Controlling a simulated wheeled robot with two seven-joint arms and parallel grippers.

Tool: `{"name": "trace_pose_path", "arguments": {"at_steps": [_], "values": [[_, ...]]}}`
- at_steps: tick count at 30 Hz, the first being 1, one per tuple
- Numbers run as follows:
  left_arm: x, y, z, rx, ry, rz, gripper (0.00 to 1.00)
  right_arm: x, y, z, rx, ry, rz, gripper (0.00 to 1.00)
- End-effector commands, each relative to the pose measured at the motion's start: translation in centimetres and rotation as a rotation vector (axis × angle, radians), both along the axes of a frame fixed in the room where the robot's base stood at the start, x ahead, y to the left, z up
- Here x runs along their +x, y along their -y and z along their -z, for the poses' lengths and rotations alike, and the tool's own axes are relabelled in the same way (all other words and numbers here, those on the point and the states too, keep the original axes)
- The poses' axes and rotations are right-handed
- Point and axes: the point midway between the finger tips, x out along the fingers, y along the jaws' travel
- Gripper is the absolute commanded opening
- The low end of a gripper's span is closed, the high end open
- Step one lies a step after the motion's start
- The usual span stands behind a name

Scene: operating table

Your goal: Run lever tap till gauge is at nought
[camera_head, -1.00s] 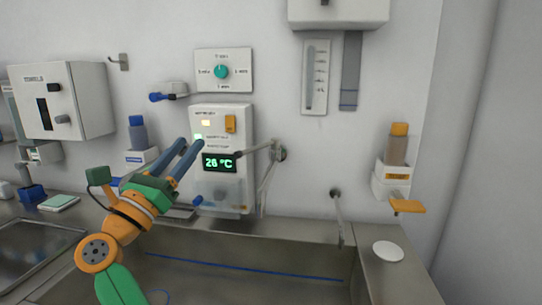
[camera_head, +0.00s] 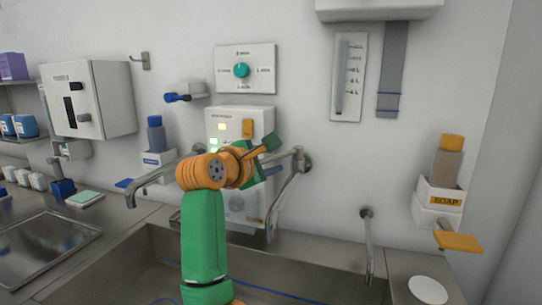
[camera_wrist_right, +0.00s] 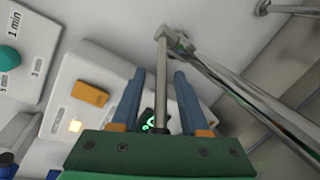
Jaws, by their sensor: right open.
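The lever tap (camera_head: 299,158) is a grey metal fitting on the wall with a thin bar slanting down from it. My right gripper (camera_wrist_right: 160,75) is open in front of it. In the right wrist view a metal bar (camera_wrist_right: 162,62) runs between its two blue fingers; I cannot tell whether they touch it. In the head view my right gripper and wrist hide much of the tap. A grey pipe (camera_head: 158,182) with a downturned end shows left of my wrist. The gauge (camera_head: 348,77) is a white upright scale on the wall; its level is too small to read.
A white control box (camera_head: 226,117) is behind my right arm, its display mostly hidden. A dial panel (camera_head: 262,70) is above it. The soap holder (camera_head: 438,196) and a smaller tap (camera_head: 368,235) are to the right. The sink (camera_head: 285,272) lies below.

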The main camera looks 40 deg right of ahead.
Motion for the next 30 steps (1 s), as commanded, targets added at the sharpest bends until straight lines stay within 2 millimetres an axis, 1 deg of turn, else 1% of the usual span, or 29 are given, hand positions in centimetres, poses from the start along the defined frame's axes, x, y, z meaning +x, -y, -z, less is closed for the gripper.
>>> {"name": "trace_pose_path", "arguments": {"at_steps": [5,8,9,10,11,30], "values": [[0.00,0.01,0.05,0.000,0.000,0.000,0.50,0.03,0.04,0.07,0.000,0.000,0.000,0.45],[0.01,0.02,0.05,0.000,0.000,0.000,0.50,0.02,0.03,0.06,-0.001,-0.001,-0.001,0.20],[0.01,0.02,0.05,0.000,0.000,0.000,0.50,0.02,0.03,0.05,-0.002,-0.001,0.000,0.10],[0.01,0.03,0.05,0.000,0.000,0.000,0.50,0.02,0.03,0.04,-0.002,-0.001,0.000,0.02],[0.01,0.04,0.05,-0.001,0.000,0.000,0.50,0.02,0.03,0.03,-0.002,-0.001,0.000,0.00],[0.02,0.20,0.01,-0.003,0.000,0.000,0.50,-0.03,0.01,-0.20,-0.006,0.003,0.000,0.00]]}}
